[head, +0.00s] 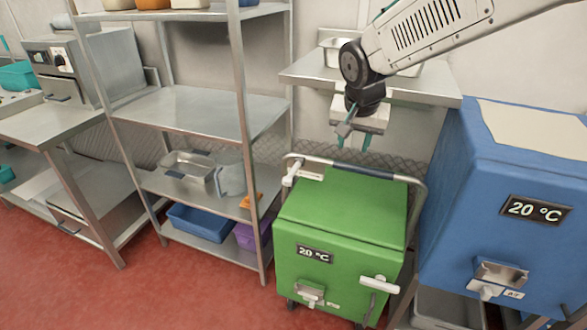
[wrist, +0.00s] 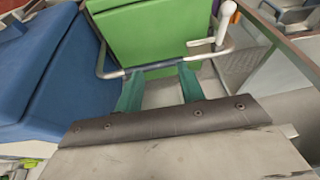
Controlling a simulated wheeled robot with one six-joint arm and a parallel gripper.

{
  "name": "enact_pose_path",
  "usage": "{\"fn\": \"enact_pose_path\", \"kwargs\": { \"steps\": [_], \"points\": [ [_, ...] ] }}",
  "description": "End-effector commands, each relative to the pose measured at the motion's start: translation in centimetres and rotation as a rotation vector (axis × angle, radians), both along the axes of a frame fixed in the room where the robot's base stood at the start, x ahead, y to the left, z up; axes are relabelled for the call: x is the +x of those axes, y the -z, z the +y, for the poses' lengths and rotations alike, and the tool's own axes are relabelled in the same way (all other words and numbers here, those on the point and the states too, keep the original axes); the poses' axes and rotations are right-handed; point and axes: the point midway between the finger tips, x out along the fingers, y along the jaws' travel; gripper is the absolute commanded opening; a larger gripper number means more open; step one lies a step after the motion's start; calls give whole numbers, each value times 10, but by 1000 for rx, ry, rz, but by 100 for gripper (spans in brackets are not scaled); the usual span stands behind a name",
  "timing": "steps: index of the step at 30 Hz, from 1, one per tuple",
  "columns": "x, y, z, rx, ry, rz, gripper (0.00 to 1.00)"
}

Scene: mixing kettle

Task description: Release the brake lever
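My gripper (head: 354,139) is open and empty above the back of the green kettle cart (head: 340,212), its teal fingers pointing down. In the wrist view, my gripper (wrist: 160,86) has its two fingers apart, near the cart's grey push bar (wrist: 160,66). A white lever (head: 291,174), likely the brake lever, sits at the left end of the push bar in the head view. The same lever (wrist: 223,24) stands up to the right of my fingers in the wrist view, clear of them. Whether my fingers touch the bar cannot be told.
A blue cabinet (head: 500,215) reading 20 °C stands close on the right. A steel shelf rack (head: 185,112) stands to the left. A wall shelf (head: 420,84) is behind my gripper. A white handle (head: 379,282) juts from the green cart's front. Red floor is open at front left.

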Motion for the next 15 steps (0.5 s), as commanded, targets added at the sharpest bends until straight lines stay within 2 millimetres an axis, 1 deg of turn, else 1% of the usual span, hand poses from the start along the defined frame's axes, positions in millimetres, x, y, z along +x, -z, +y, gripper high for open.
{"fn": "enact_pose_path", "kwargs": {
  "steps": [1, 3, 6, 9, 10, 12, 15],
  "points": [
    [21, 19, 24, 10, 5, -9, 39],
    [45, 39, 52, 35, 22, -32, 39],
    [70, 65, 88, 68, 42, -57, 39],
    [85, 85, 114, 94, 55, -74, 39],
    [88, 90, 119, 101, 58, -78, 39],
    [93, 98, 129, 112, 63, -83, 39],
    [98, 107, 136, 119, 66, -87, 39]
  ]
}}
